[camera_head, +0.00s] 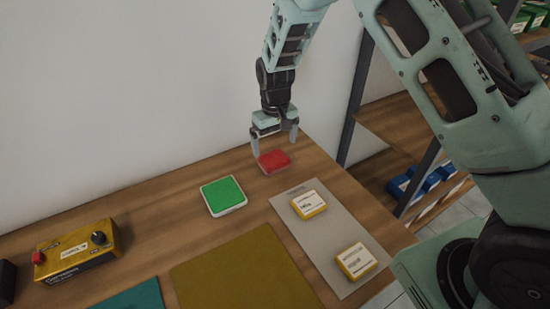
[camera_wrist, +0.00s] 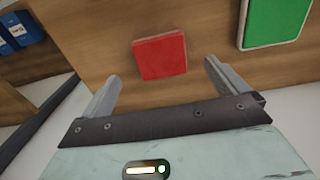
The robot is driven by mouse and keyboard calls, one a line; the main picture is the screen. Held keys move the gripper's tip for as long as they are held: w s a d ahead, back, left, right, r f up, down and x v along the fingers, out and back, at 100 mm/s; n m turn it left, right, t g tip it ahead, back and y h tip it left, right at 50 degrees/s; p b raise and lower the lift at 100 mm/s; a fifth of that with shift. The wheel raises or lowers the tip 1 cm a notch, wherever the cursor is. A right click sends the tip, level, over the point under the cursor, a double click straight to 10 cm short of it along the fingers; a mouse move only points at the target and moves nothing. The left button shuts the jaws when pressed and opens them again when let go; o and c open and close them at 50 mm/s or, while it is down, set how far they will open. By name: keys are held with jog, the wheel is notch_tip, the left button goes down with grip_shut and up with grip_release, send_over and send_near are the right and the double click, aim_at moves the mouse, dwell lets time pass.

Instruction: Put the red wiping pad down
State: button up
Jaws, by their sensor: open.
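The red wiping pad (camera_head: 273,161) is a flat square lying on the wooden table towards its back edge. It also shows in the wrist view (camera_wrist: 160,57), lying flat beyond the fingertips. My gripper (camera_head: 275,146) is above the pad, pointing down, with its two fingers spread apart. In the wrist view my gripper (camera_wrist: 160,78) is open, with nothing between its fingers. The fingers look clear of the pad, though the exact height gap is hard to tell.
A green pad (camera_head: 224,195) lies nearby on the table. A grey mat (camera_head: 318,234) holds two white-and-yellow blocks (camera_head: 309,204). A yellow control box (camera_head: 75,255), an olive mat (camera_head: 245,280) and a teal mat (camera_head: 135,299) are nearer. A wall stands behind; shelves (camera_head: 400,125) are right.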

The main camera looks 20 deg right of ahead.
aim_at(275, 159)
jog(key=s+a+r+n+y, duration=0.1)
jog(key=s+a+r, duration=0.3)
jog(key=s+r, duration=0.35)
jog(key=s+a+r+n+y, duration=0.1)
jog(key=s+a+r, duration=0.3)
jog(key=s+r, duration=0.3)
jog(key=s+d+n+h, duration=0.1)
jog(key=s+n, duration=0.2)
jog(key=s, duration=1.6)
jog(key=shift+s+d+r+n+b, duration=0.25)
jog(key=shift+d+r+n+b, duration=0.1)
jog(key=shift+b, duration=0.1)
notch_tip(275, 159, down, 5)
jog(key=b, duration=0.5)
jog(key=shift+f, duration=0.2)
